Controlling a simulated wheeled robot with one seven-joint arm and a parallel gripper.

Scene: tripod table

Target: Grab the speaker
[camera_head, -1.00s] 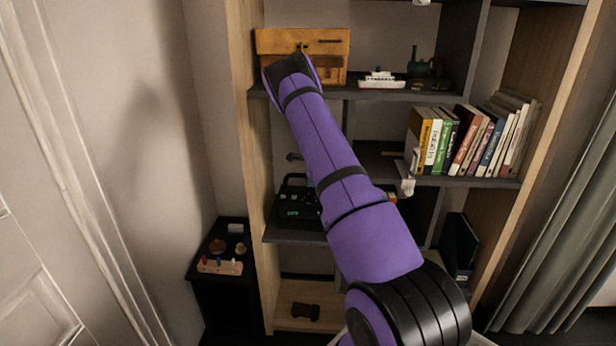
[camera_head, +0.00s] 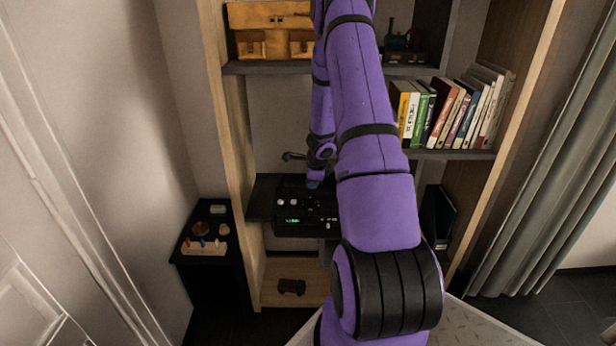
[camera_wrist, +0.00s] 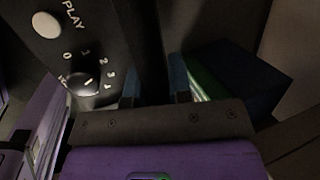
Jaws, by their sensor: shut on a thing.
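The speaker (camera_head: 300,218) is a black box with pale knobs and a small green display on the middle shelf of the bookcase. In the wrist view its dark face (camera_wrist: 105,35) shows a white button marked PLAY and a numbered dial. My gripper (camera_head: 316,183) reaches down to the speaker's top from behind my purple arm, which hides the speaker's right part. In the wrist view my blue-tipped fingers (camera_wrist: 156,85) are shut on a dark upright bar of the speaker, apparently its handle.
Books (camera_head: 450,112) stand on the shelf to the right. A small black side table (camera_head: 190,250) is at the left. The bookcase's wooden upright (camera_head: 232,140) stands close left of the speaker.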

